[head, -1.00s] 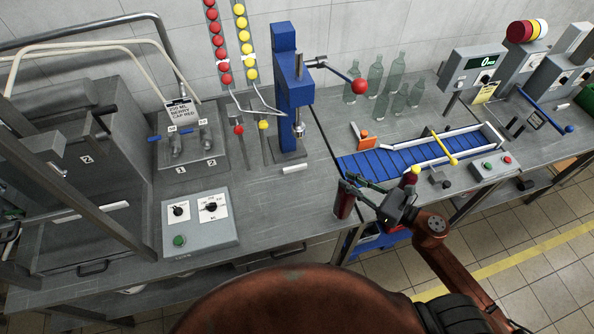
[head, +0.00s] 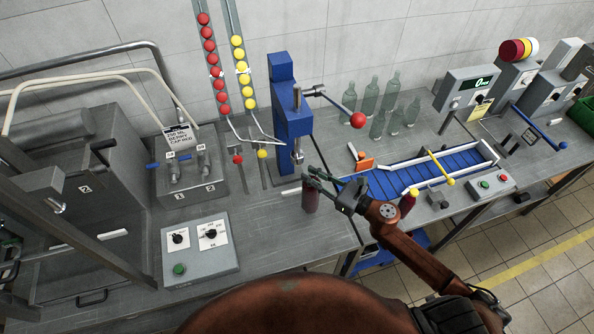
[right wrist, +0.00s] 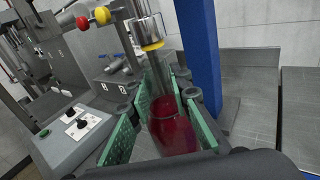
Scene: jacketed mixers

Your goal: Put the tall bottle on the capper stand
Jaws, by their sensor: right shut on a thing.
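A dark red bottle (head: 311,199) stands upright in my right gripper (head: 320,182), near the front of the blue capper (head: 291,105). The gripper is shut on it; in the right wrist view the green finger pads flank the red bottle (right wrist: 172,132). The capper's head with a yellow ring (right wrist: 151,42) is beyond the bottle there, beside the blue column (right wrist: 199,60). In the head view the bottle is in front and right of the capper base, apart from it. I cannot tell whether its bottom touches the bench. My left gripper is not in view.
A blue conveyor (head: 430,172) with white rails lies right of the capper. A red bottle with a yellow top (head: 408,202) is at its near edge, partly behind my arm. Several clear bottles (head: 378,118) stand behind. A control box (head: 199,250) is at front left.

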